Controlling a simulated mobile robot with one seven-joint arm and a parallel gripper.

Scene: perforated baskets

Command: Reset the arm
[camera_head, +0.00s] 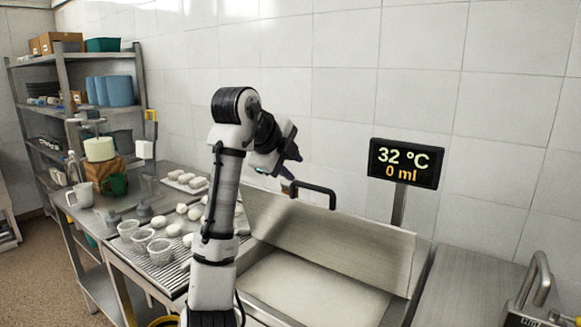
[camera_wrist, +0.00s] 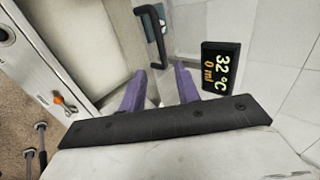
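My gripper (camera_head: 285,170) is raised in front of the tiled wall, just above the black handle in the camera_head view. In the camera_wrist view its two purple fingers (camera_wrist: 160,75) stand apart with nothing held between them. The black handle (camera_head: 318,189) is on the upper edge of a tilted metal panel (camera_head: 330,238). The handle also shows in the camera_wrist view (camera_wrist: 153,35), beyond the fingers. I cannot tell the exact gap between fingers and handle.
A display (camera_head: 406,163) reading 32 °C and 0 ml stands right of the panel. A metal counter (camera_head: 465,290) lies right; a metal handle (camera_head: 538,280) stands at far right.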

